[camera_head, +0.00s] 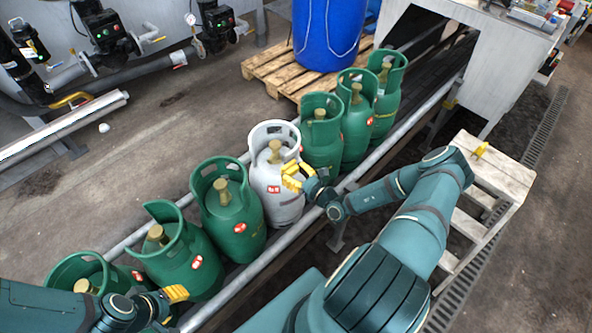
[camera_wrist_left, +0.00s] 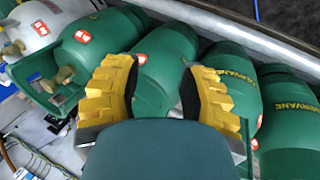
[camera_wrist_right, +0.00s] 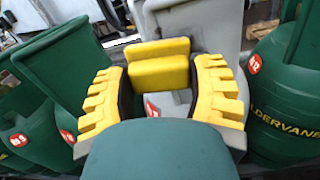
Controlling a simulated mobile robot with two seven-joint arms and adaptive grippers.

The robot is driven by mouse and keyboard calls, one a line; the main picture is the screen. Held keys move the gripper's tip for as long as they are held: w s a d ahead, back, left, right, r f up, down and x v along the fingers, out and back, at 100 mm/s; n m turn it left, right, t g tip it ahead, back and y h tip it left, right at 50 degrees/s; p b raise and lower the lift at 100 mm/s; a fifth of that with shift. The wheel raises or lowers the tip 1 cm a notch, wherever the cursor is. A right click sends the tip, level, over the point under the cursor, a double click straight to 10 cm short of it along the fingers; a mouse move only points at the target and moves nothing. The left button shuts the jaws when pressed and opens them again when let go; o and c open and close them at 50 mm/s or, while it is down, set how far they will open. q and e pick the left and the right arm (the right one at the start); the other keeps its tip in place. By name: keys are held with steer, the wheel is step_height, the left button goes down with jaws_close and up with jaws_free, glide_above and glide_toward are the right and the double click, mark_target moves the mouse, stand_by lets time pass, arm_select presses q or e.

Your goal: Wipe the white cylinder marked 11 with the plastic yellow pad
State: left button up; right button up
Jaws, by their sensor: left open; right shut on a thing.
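The white cylinder (camera_head: 268,205) stands upright in the row on the conveyor, with a red label on its front too small to read surely. My right gripper (camera_head: 299,177) is at its upper right side, shut on the yellow pad (camera_wrist_right: 158,65). In the right wrist view the pad lies between the fingers, in front of the white cylinder (camera_wrist_right: 222,22); whether it touches cannot be told. The pad and fingers hide part of the cylinder and its label. My left gripper (camera_wrist_left: 163,88) is open and empty above green cylinders at the lower left of the head view (camera_head: 172,296).
Green cylinders stand close on both sides, including one labelled 12 (camera_wrist_right: 285,95). Metal rails (camera_head: 262,268) edge the conveyor, which enters a grey housing (camera_head: 510,58). A wooden stand (camera_head: 505,168) is at right. A blue barrel (camera_head: 325,35) stands on a pallet (camera_head: 262,72) behind.

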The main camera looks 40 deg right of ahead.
steer(key=shift+s, duration=0.1)
steer(key=shift+s+d+p, duration=0.15)
steer(key=shift+s+p, duration=0.1)
steer(key=shift+s, duration=0.5)
steer(key=shift+s+d+p, duration=0.1)
steer(key=shift+s+p, duration=0.15)
steer(key=shift+s, duration=0.5)
steer(key=shift+s+d+p, duration=0.15)
steer(key=shift+s+p, duration=0.15)
steer(key=shift+s, duration=1.1)
steer(key=s, duration=0.3)
steer(key=shift+d+p, duration=0.15)
steer(key=shift+p, duration=0.15)
